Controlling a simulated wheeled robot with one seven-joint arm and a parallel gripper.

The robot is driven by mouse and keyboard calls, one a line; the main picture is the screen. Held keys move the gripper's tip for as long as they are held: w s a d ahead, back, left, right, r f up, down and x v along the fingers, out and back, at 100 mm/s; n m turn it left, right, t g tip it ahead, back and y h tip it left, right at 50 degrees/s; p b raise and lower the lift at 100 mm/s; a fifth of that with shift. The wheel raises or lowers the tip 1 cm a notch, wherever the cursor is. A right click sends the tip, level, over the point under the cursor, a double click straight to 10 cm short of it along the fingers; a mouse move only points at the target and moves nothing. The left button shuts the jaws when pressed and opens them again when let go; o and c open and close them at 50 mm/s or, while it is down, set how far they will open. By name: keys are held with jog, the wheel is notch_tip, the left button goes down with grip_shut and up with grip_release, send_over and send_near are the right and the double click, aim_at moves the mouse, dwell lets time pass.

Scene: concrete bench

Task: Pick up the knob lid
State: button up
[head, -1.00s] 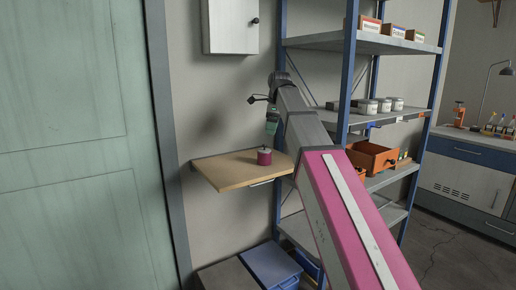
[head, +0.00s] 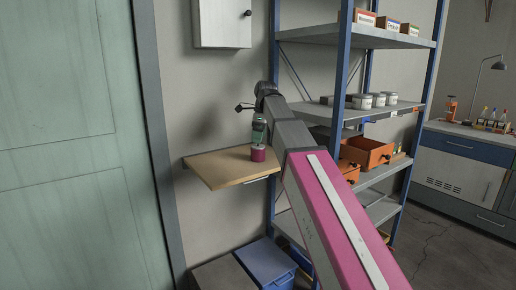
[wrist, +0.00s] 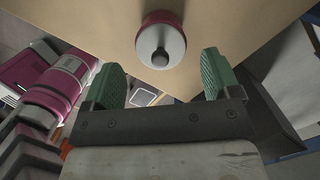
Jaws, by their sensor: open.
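The knob lid (wrist: 174,40) is a pale grey disc with a dark round knob, on a short magenta cylinder (head: 258,154). The cylinder stands on a wooden wall shelf (head: 222,172), near its right part. In the wrist view the lid is at the top centre, and the cylinder's magenta side shows around it. My gripper (wrist: 161,72) is open and empty, its two green fingers spread wide. In the head view my gripper (head: 258,133) is just above the cylinder and hides most of its top. I cannot tell whether the fingers touch anything.
A blue-posted shelving rack (head: 340,110) stands close on the right, with white tins (head: 370,101) and orange bins (head: 368,152). A grey wall cabinet (head: 221,22) hangs above the shelf. A blue crate (head: 264,262) sits below. The shelf's left part is bare.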

jog(key=f, duration=0.2)
jog(key=shift+a+f, duration=0.2)
jog(key=shift+f, duration=0.2)
jog(key=c, duration=0.9)
jog(key=shift+o, duration=0.2)
jog(key=shift+r, duration=0.1)
